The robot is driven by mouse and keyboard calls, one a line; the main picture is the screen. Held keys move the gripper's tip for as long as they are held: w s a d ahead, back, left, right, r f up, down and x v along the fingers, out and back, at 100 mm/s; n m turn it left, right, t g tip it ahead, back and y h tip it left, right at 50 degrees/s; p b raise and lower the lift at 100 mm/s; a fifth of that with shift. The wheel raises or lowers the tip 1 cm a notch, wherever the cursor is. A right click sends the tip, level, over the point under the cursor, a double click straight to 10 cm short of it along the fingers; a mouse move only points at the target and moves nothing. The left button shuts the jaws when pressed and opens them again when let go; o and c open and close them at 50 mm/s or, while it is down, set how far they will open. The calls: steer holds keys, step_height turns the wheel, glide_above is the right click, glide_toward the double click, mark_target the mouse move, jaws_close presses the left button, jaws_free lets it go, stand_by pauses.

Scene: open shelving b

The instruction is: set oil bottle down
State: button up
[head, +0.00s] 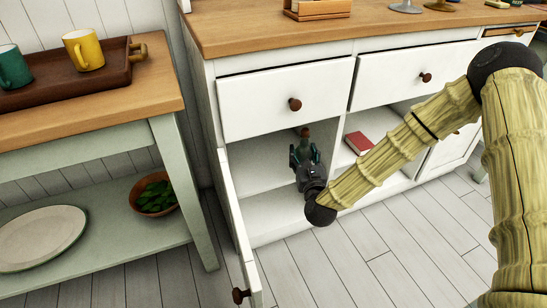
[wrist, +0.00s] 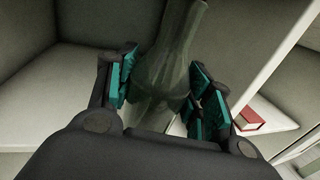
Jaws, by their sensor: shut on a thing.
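The oil bottle (head: 304,147) is a dark greenish glass bottle with a brownish top, held inside the open lower left compartment of the white cabinet. My gripper (head: 306,163) is shut on it, with a teal-padded finger on each side. In the wrist view the bottle (wrist: 168,60) stands between the teal pads of my gripper (wrist: 165,95), roughly upright. The bottle's base is hidden, so I cannot tell whether it touches the shelf (head: 250,175).
The open cabinet door (head: 232,220) stands left of my gripper. A divider and a red book (head: 357,142) are to the right; the book (wrist: 248,119) also shows in the wrist view. Drawers (head: 285,100) close off the space above. Bare shelf lies left of the bottle.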

steer(key=shift+w+a+f+b, duration=0.75)
steer(key=shift+w+a+b, duration=0.15)
steer(key=shift+a, duration=0.65)
steer(key=shift+w+a+f+b, duration=0.7)
steer(key=shift+w+a+b, duration=0.2)
steer(key=shift+a, duration=0.65)
steer(key=shift+w+a+f+b, duration=0.75)
steer(key=shift+w+a+b, duration=0.15)
steer(key=shift+a, duration=0.65)
steer(key=shift+f, duration=0.2)
steer(key=o, duration=1.4)
steer(key=shift+r, duration=0.1)
steer(key=shift+s, duration=0.2)
steer(key=s+p, duration=0.1)
steer(key=s, duration=0.3)
steer(key=s+d+p, duration=0.1)
steer(key=s, duration=0.2)
steer(key=s+p, duration=0.2)
steer(key=s, duration=0.2)
steer(key=shift+s+d, duration=0.25)
steer(key=shift+s, duration=0.05)
